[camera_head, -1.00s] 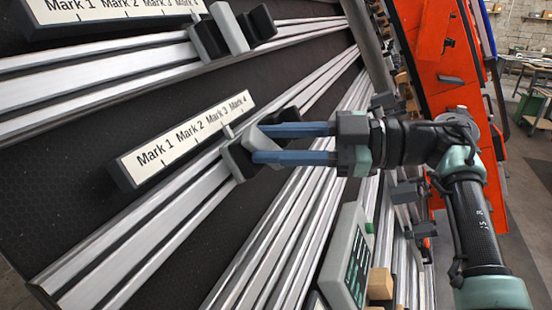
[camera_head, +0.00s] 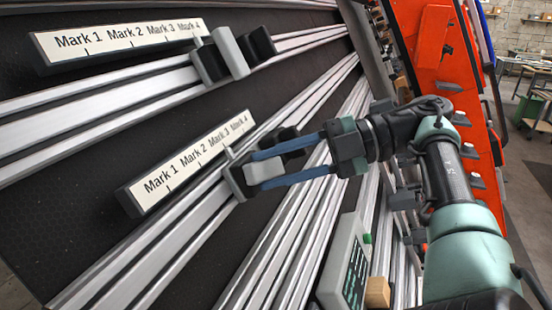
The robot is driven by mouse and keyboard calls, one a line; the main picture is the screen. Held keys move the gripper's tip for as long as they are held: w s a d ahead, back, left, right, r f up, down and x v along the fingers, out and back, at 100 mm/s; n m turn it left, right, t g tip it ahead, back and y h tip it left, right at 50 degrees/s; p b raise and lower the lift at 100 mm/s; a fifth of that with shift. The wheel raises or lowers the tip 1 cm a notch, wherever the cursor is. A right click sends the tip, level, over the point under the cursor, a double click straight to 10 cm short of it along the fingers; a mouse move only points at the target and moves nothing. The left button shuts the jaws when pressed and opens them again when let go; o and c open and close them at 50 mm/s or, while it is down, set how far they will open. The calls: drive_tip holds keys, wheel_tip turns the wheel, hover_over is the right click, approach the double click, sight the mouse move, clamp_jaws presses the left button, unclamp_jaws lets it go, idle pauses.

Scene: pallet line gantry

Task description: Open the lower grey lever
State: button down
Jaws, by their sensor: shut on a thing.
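The lower grey lever (camera_head: 264,171) is a light grey piece on the carriage of the lower rail, below the Mark 1 to Mark 4 scale (camera_head: 188,164). My gripper (camera_head: 257,171) reaches in from the right with its two blue fingers on either side of the lever, shut on it. The fingers slant down to the left and partly hide the lever. A dark grey block (camera_head: 238,182) of the carriage is at the lever's left, and a black block (camera_head: 286,138) shows behind the upper finger. The carriage pointer (camera_head: 229,154) is near Mark 3 and Mark 4.
An upper grey lever (camera_head: 230,52) stands between two dark blocks on the upper rail, by its own scale (camera_head: 120,40). A grey box with a dark screen (camera_head: 350,270) and a wooden block (camera_head: 377,291) lie below my arm. An orange frame (camera_head: 430,50) stands behind.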

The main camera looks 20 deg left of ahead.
idle(0.4)
drive_tip(key=c, duration=0.5)
unclamp_jaws()
drive_tip(key=shift+r+b, duration=0.3)
drive_tip(key=shift+r, duration=0.3)
wheel_tip(320, 180, up, 9)
drive_tip(key=p, duration=0.4)
drive_tip(key=shift+p, duration=0.35)
drive_tip(key=shift+s, duration=0.1)
